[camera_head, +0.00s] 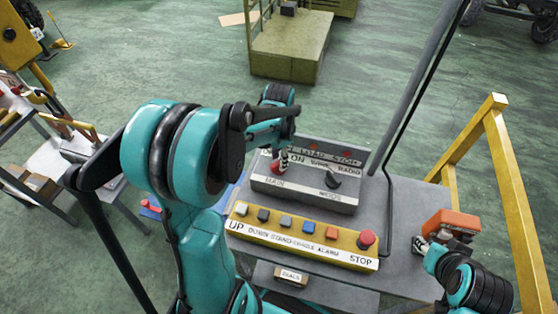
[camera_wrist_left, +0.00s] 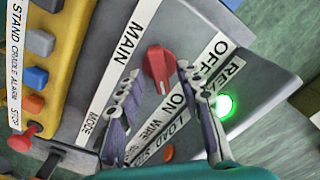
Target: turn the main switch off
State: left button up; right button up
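The main switch is a red rotary knob (camera_wrist_left: 158,66) on a grey panel (camera_wrist_left: 100,75), beside the label MAIN. Its ON and OFF labels are on the opposite side, and the knob's pointed end appears turned toward ON. In the head view, the red knob (camera_head: 276,169) is partly hidden by my left gripper (camera_head: 281,157). In the left wrist view, the left gripper's fingers are apart, one on each side of the knob; I cannot tell whether they touch it. My right gripper (camera_head: 420,243) is at the right, beside an orange-red box (camera_head: 452,222); its opening is unclear.
A green lamp (camera_wrist_left: 224,105) glows on the panel. A black MODE knob (camera_head: 343,181) sits to the right of the main switch. A yellow button box (camera_head: 300,244) with a red stop button (camera_head: 367,238) lies in front. A yellow rail (camera_head: 515,200) stands at the right.

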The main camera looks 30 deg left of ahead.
pick_arm(q)
jog(key=shift+f, duration=0.4)
grip_shut()
